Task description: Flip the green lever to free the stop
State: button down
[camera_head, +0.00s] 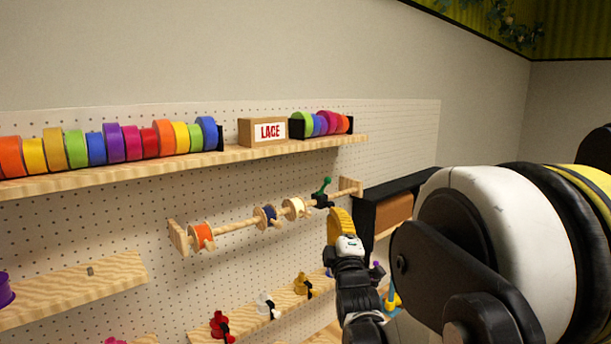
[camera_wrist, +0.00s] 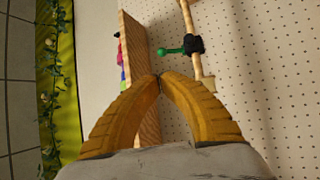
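The green lever (camera_head: 324,185) stands up from a black stop (camera_head: 321,201) near the right end of a wooden rod (camera_head: 240,227) on the pegboard. In the wrist view the lever (camera_wrist: 172,51) sticks out to the left from the black stop (camera_wrist: 191,46). My gripper (camera_head: 340,210) has yellow fingers and is just below and right of the stop in the head view. In the wrist view the fingertips of my gripper (camera_wrist: 159,77) meet with nothing between them. They appear apart from the lever, which lies just beyond them.
Above is a wooden shelf (camera_head: 170,167) with ribbon rolls and a LACE box (camera_head: 263,131). A black-framed box (camera_head: 393,205) is right of the rod.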

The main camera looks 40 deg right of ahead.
aim_at(325, 179)
jog(key=p+x, duration=0.3)
jog(key=x, duration=1.1)
jog(key=shift+f+p, duration=0.1)
jog(key=shift+p, duration=0.2)
jog(key=shift+w+r+n+g+y+p, duration=0.3)
jog(key=shift+r+n+g+y, duration=0.1)
jog(key=shift+n+y, duration=0.25)
jog(key=shift+w+r, duration=0.15)
jog(key=shift+w+a+r+b, duration=0.1)
jog(key=shift+w+r+b, duration=0.15)
jog(key=shift+w+b, duration=0.25)
jog(key=shift+w+r+b, duration=0.25)
jog(key=shift+w+b, duration=0.1)
jog(key=shift+w, duration=0.2)
jog(key=shift+w+r, duration=0.1)
dwell(0.3)
